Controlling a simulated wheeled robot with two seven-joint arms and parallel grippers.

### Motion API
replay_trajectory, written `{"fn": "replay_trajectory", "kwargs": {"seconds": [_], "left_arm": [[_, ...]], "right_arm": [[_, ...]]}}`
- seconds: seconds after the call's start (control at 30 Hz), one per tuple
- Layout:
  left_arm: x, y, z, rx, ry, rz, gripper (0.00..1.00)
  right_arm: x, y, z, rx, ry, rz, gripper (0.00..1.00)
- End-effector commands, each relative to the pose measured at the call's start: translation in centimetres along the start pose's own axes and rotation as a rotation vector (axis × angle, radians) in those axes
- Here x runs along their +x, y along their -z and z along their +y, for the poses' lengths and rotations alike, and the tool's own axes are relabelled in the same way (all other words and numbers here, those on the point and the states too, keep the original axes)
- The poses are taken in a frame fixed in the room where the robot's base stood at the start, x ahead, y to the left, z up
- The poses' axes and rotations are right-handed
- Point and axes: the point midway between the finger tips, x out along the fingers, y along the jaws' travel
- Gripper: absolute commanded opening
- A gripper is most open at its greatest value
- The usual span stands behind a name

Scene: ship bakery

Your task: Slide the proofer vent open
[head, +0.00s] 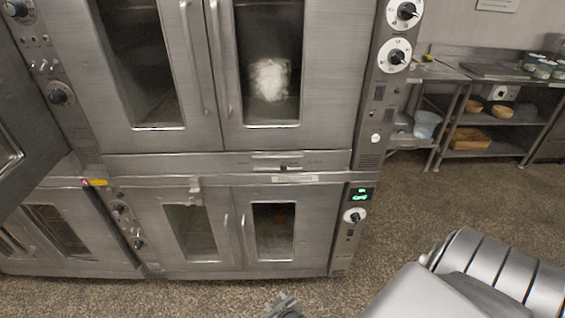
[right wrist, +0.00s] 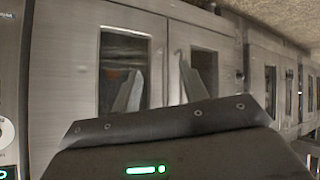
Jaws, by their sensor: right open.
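The proofer (head: 285,225) is the lower steel unit with two windowed doors and a green-lit display. On the strip above its doors is a slotted plate with a small dark knob, which looks like the vent slider (head: 277,163). The knob sits near the middle of the plate; I cannot tell how far the vent is open. My right gripper (head: 283,306) is at the bottom edge, low in front of the proofer and apart from the slider. In the right wrist view its two fingers (right wrist: 160,85) are spread and empty before the doors. My left gripper is out of view.
An upper oven (head: 300,75) with two closed doors stands above the proofer. A control panel (head: 385,100) with dials runs up its right side. A steel shelf table (head: 480,150) with bowls stands at the right. The speckled floor before the proofer is clear.

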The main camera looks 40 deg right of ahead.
Motion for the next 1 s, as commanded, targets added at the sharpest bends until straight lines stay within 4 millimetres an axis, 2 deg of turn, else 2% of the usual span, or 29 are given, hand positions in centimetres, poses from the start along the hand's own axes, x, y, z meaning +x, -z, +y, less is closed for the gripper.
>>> {"fn": "replay_trajectory", "kwargs": {"seconds": [0.03,0.07,0.1,0.2,0.3,0.33,0.43,0.5,0.6,0.83,1.0], "left_arm": [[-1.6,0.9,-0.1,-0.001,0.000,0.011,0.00],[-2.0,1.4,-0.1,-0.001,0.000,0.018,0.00],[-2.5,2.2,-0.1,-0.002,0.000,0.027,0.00],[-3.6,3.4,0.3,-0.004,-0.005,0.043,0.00],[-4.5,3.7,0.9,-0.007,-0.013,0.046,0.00],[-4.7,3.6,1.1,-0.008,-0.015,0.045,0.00],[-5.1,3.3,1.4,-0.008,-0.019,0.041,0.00],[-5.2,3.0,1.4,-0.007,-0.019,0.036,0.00],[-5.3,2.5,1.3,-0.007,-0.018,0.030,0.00],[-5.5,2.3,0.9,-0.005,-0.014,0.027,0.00],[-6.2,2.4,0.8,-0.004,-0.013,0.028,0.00]], "right_arm": [[-1.3,7.1,1.8,0.048,-0.056,0.105,0.44],[-1.9,10.5,3.0,0.075,-0.093,0.161,0.44],[-3.1,14.8,4.6,0.110,-0.141,0.233,0.44],[-6.7,23.4,8.9,0.197,-0.254,0.384,0.44],[-10.6,29.1,12.6,0.271,-0.348,0.497,0.44],[-11.7,30.4,13.5,0.292,-0.372,0.523,0.44],[-14.4,33.1,15.8,0.338,-0.431,0.586,0.44],[-15.5,34.0,16.8,0.359,-0.455,0.611,0.44],[-16.2,34.5,17.4,0.372,-0.471,0.625,0.44],[-15.6,35.2,18.0,0.370,-0.472,0.628,0.44],[-13.5,36.7,19.5,0.368,-0.471,0.628,0.44]]}}
